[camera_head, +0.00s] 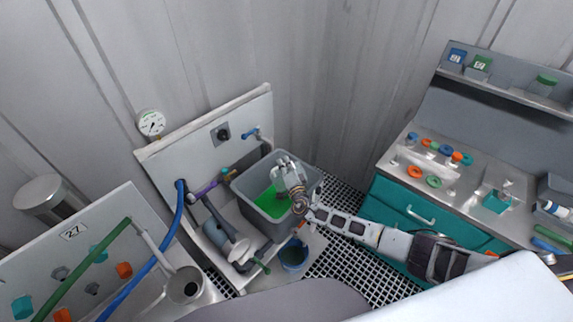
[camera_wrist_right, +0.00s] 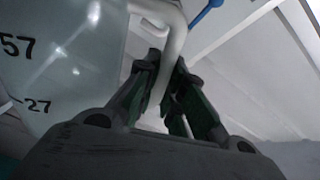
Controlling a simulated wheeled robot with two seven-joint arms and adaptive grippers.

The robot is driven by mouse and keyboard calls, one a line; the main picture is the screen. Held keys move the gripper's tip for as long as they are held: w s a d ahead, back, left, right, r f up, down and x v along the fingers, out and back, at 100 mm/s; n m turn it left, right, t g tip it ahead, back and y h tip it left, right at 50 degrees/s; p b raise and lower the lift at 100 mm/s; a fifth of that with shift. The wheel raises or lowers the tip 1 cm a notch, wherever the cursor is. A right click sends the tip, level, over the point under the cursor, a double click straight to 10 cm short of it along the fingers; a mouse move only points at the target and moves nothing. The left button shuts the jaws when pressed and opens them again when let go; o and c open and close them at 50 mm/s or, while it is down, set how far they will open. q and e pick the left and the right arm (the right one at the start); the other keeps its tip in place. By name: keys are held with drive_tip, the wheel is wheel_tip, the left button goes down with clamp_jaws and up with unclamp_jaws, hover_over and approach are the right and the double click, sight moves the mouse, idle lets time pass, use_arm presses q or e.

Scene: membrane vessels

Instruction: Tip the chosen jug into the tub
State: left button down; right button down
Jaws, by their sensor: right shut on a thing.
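The grey tub (camera_head: 262,204) stands beside the wall panel and holds bright green liquid (camera_head: 268,200). My right gripper (camera_head: 297,191) is over the tub's right side. It is shut on the handle (camera_wrist_right: 172,62) of a pale translucent jug (camera_wrist_right: 70,60), which bears black markings that read 57 and 27. In the head view the jug (camera_head: 286,172) shows above the green liquid, partly hidden by the gripper. I cannot tell how far it is tilted. My left gripper is not in view.
A blue bucket (camera_head: 293,253) stands below the tub. The wall panel (camera_head: 205,140) with pipes and a gauge (camera_head: 151,123) is at the left. A teal bench (camera_head: 400,210) with several coloured rings is at the right. A dark grating floor (camera_head: 350,270) lies between.

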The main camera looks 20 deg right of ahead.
sight(299, 164)
drive_tip(key=shift+a+r+n, duration=0.2)
drive_tip(key=shift+a+n, duration=0.3)
drive_tip(key=shift+a, duration=0.15)
drive_tip(key=shift+a, duration=0.1)
idle(0.5)
idle(1.2)
drive_tip(key=shift+d+f+m+b, duration=0.15)
drive_tip(key=shift+d+m+b, duration=0.55)
drive_tip(key=shift+d, duration=0.25)
drive_tip(key=shift+d+f+m+b, duration=0.15)
drive_tip(key=shift+d+m+b, duration=0.45)
drive_tip(key=shift+d+m, duration=0.3)
drive_tip(key=shift+w+d+f+m+b, duration=0.1)
drive_tip(key=shift+d+m+b, duration=0.65)
drive_tip(key=shift+d, duration=0.3)
drive_tip(key=shift+w+d+m+b, duration=0.1)
drive_tip(key=shift+d+m+b, duration=0.55)
drive_tip(key=shift+d+m, duration=0.3)
drive_tip(key=d+m+b, duration=0.5)
drive_tip(key=d, duration=0.1)
drive_tip(key=shift+w+d, duration=0.2)
